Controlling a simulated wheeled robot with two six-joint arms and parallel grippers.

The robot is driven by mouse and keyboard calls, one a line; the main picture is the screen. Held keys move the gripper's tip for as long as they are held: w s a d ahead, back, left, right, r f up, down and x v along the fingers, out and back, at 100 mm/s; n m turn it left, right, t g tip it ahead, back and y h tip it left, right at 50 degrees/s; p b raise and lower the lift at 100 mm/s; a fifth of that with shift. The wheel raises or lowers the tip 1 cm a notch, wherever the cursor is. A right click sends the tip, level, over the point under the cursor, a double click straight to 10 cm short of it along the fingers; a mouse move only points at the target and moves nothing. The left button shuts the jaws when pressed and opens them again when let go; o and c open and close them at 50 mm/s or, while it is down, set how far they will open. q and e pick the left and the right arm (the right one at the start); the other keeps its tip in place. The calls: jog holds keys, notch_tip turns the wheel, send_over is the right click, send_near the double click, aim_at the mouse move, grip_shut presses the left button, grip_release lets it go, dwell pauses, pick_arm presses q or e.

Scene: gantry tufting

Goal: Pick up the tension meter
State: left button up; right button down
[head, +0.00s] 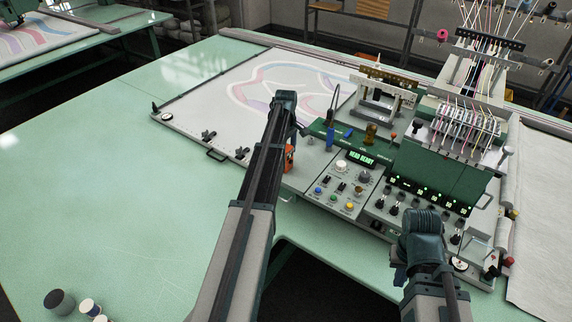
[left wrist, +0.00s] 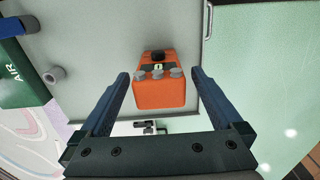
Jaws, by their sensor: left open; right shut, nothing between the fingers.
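The tension meter appears to be the small orange box (left wrist: 160,93), with several grey rollers and a small lit display on its face. In the left wrist view it lies between my open left fingers, with a gap on each side. My right gripper (head: 424,238) is over the front right of the control panel, empty.
The control panel (head: 345,190) with knobs and a "HEAD READY" display stands just right of the meter. Thread spools (head: 60,302) sit at front left. The green table (head: 90,190) is clear on the left.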

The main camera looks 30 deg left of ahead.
pick_arm(q)
jog(key=shift+f+b, duration=0.35)
jog(key=shift+f, duration=0.45)
jog(key=shift+r, duration=0.1)
jog(key=shift+c, duration=0.6)
jog(key=c, duration=1.4)
